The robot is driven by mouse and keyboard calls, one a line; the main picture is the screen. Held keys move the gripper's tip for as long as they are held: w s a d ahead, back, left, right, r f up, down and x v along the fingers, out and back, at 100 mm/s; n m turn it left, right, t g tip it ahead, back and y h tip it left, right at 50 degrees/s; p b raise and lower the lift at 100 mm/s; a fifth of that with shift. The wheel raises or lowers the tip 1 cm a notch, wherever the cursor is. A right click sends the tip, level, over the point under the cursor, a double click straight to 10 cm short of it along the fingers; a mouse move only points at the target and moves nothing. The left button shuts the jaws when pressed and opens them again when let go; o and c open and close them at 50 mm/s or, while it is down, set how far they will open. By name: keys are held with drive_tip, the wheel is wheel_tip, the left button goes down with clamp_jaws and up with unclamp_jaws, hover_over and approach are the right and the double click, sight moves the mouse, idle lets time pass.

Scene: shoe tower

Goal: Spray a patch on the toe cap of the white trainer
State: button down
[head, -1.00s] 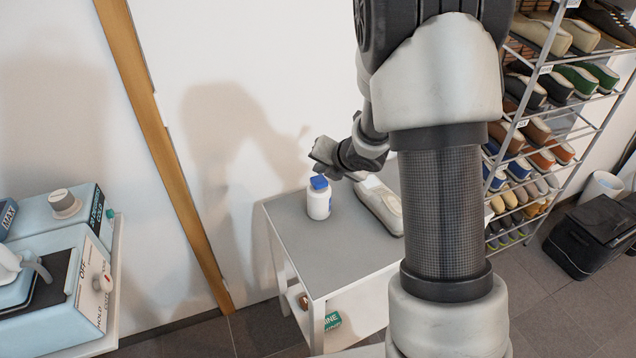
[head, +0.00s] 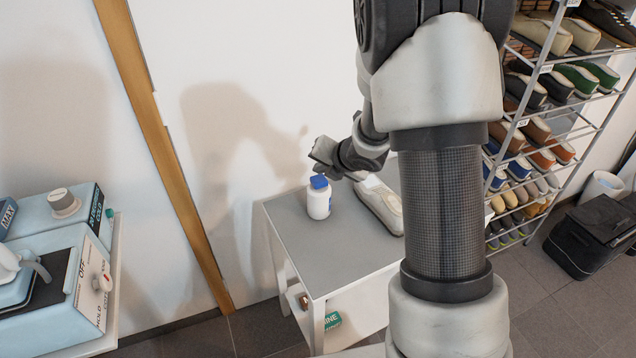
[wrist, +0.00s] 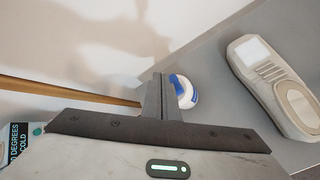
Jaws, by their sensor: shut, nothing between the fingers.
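A white bottle with a blue top (head: 319,197) stands upright on the small grey-topped table. It also shows in the wrist view (wrist: 187,93), seen from above beside my fingers. The pale trainer (head: 379,204) lies on the table to the right of the bottle, partly hidden behind my arm. In the wrist view the trainer (wrist: 272,85) lies at the right, with a white patch on its upper near one end. My gripper (wrist: 160,80) is shut and empty. In the head view it is above and just behind the bottle top; I cannot tell whether they touch.
The table (head: 300,245) has bare room in front of the bottle. A shoe rack (head: 555,110) stands to the right, with a black bag (head: 590,240) on the floor. A pale blue machine (head: 50,270) stands at the left. A white wall is close behind.

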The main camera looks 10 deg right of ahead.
sight(321, 181)
drive_tip(key=shift+f+b, duration=0.3)
drive_tip(key=shift+f, duration=0.1)
drive_tip(key=shift+f+b, duration=0.55)
drive_tip(key=shift+b, duration=0.05)
idle(0.6)
drive_tip(key=shift+r, duration=0.15)
drive_tip(key=shift+r+p, duration=0.85)
drive_tip(key=shift+r, duration=0.1)
wheel_tip(321, 181, up, 6)
drive_tip(key=p, duration=0.5)
idle(0.4)
